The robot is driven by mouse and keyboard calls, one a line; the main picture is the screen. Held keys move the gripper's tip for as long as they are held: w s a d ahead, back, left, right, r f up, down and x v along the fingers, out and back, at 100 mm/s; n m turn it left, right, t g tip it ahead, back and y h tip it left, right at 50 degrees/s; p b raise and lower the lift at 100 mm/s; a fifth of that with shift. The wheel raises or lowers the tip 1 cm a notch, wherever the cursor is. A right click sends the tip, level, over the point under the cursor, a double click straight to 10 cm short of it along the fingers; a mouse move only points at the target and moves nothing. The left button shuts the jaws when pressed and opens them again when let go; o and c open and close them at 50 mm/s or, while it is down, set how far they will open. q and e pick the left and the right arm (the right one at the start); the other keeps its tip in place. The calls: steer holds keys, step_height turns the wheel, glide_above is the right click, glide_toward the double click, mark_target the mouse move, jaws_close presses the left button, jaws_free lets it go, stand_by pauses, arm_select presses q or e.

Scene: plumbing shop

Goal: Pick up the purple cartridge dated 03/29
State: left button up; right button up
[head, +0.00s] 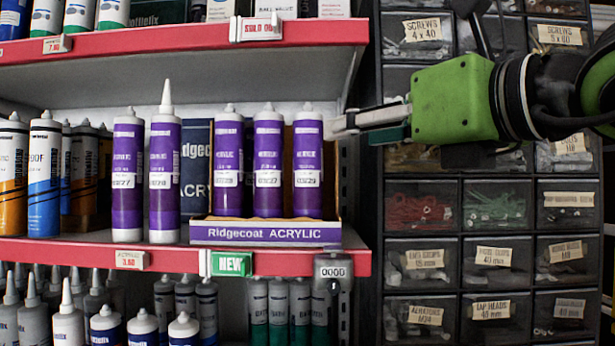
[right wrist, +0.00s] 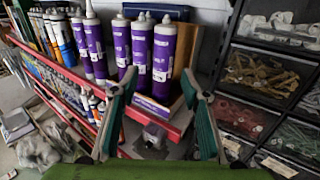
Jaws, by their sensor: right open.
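Several purple cartridges stand on the middle shelf in the head view. Three are in an open display box (head: 265,234) marked "Ridgecoat ACRYLIC": a left one (head: 228,150), a middle one (head: 267,150) and a right one (head: 307,150). The right one's small date label seems to read 03/29; the other two dates are hard to read. Two more, a capped one (head: 127,160) and one with a long nozzle (head: 164,150), stand left of the box. My right gripper (head: 345,125) is open and empty, just right of the box; its spread fingers show in the right wrist view (right wrist: 158,80).
A red-edged shelf (head: 360,30) runs above the cartridges. The shelf below holds grey and white cartridges (head: 68,320). A grey device (head: 333,270) hangs at the shelf front under the box. Dark parts drawers (head: 420,250) stand at right. Orange and blue cartridges (head: 44,175) stand left.

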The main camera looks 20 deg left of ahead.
mark_target(315, 138)
steer(key=p+x, duration=0.1)
steer(key=x, duration=0.1)
steer(key=p+x, duration=0.1)
steer(key=x, duration=0.2)
steer(key=p+x, duration=0.1)
steer(key=x, duration=0.1)
steer(key=shift+w+d+r+p, duration=0.1)
steer(key=shift+w+r+p, duration=0.25)
steer(key=shift+w, duration=0.15)
steer(key=shift+w+a+f, duration=0.1)
steer(key=shift+w+a, duration=0.2)
steer(key=shift+a, duration=0.1)
steer(key=p+x, duration=0.4)
steer(key=shift+w+a, duration=0.1)
steer(key=shift+w, duration=0.05)
steer(key=shift+w+a, duration=0.3)
steer(key=shift+a, duration=0.05)
steer(key=shift+d, duration=0.1)
steer(key=c, duration=0.4)
jaws_close()
